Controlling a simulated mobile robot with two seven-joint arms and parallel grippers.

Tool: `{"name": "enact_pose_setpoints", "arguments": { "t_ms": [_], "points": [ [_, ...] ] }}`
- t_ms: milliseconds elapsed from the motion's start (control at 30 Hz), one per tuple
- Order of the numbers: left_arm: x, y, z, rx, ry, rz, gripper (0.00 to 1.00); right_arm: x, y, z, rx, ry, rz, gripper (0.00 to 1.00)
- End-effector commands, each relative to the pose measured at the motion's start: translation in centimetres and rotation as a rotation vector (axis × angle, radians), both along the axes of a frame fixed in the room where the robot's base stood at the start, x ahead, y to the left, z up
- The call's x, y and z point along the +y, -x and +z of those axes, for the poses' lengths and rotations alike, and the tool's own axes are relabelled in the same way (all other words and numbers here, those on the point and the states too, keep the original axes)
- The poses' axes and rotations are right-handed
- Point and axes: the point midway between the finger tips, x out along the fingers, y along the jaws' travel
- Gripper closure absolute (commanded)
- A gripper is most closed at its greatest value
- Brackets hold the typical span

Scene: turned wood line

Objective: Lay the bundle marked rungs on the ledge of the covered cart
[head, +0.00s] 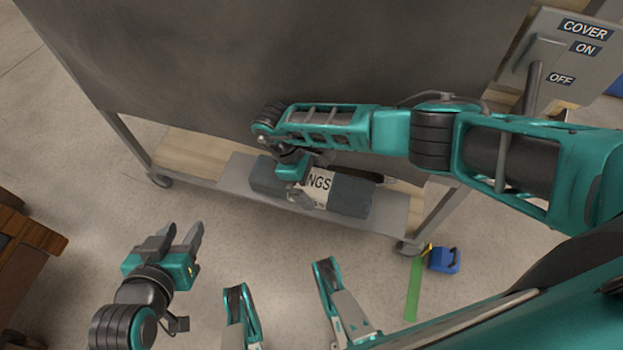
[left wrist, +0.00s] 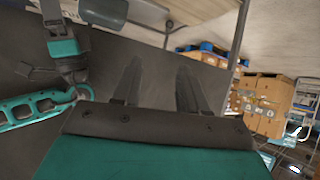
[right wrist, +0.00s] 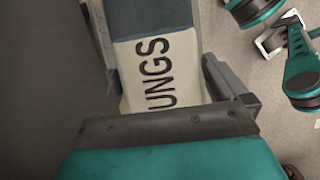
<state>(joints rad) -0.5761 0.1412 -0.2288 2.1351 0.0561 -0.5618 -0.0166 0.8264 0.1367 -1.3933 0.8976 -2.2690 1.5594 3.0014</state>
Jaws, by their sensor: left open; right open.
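The grey bundle (head: 350,197) has a pale label reading "NGS" in the head view; the label shows "UNGS" in the right wrist view (right wrist: 160,70). It lies lengthwise along the grey ledge (head: 236,177) at the bottom of the covered cart. A dark cover (head: 230,60) hangs down behind it. My right gripper (head: 307,190) is open at the bundle's middle, hiding part of the label. In the right wrist view the bundle runs between its fingers. My left gripper (head: 182,232) is open and empty, in front of the cart at left.
A grey panel (head: 577,50) with a lever, marked COVER, ON and OFF, stands at the upper right. A blue box (head: 444,260) and a green strip (head: 413,290) are on the floor. Brown wooden furniture (head: 25,250) stands at far left. Cartons (left wrist: 265,100) show in the left wrist view.

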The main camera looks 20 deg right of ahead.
Motion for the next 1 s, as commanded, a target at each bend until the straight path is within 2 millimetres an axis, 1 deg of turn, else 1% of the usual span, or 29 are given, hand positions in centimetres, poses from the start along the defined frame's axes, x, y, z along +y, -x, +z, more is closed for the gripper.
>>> {"name": "enact_pose_setpoints", "arguments": {
  "t_ms": [67, 167, 267, 400, 600, 700, 833, 1000],
  "points": [
    [0.0, 0.0, 0.1, 0.000, 0.001, 0.001, 0.57, 0.0, 0.0, 0.1, 0.000, 0.000, 0.000, 0.00],
    [0.0, 0.0, 0.5, -0.002, 0.001, 0.001, 0.57, 0.2, -0.2, 0.8, -0.002, -0.001, 0.000, 0.00],
    [0.1, -0.1, 1.3, -0.009, 0.002, 0.004, 0.57, 0.6, -0.5, 2.4, -0.002, -0.001, 0.000, 0.00],
    [0.3, -0.1, 2.2, -0.012, -0.004, 0.010, 0.57, 1.7, -1.1, 5.3, -0.002, -0.002, 0.000, 0.00],
    [0.9, 0.2, 2.5, -0.012, -0.014, 0.020, 0.57, 2.9, -2.0, 9.0, -0.002, -0.001, 0.000, 0.00],
    [1.1, 0.4, 2.5, -0.008, -0.018, 0.021, 0.57, 3.4, -2.3, 10.2, -0.001, -0.002, 0.000, 0.00],
    [1.2, 0.6, 2.6, -0.004, -0.022, 0.017, 0.57, 3.7, -2.5, 11.1, 0.000, 0.000, 0.000, 0.00],
    [1.3, 0.7, 2.5, -0.003, -0.025, 0.016, 0.57, 3.8, -2.6, 11.3, 0.000, 0.000, -0.001, 0.00]
  ]
}}
